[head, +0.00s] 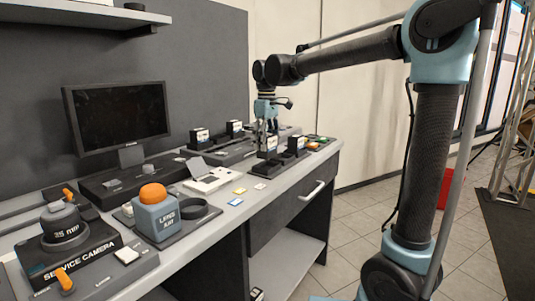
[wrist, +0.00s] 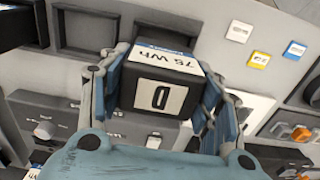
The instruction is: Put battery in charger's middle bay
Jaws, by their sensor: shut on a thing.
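A dark block fills the place at the left edge. The battery's underside and its gap to the charger are hidden.
Several other batteries stand behind the gripper, one at the left (head: 200,136). Small cards (head: 236,202) lie in front.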

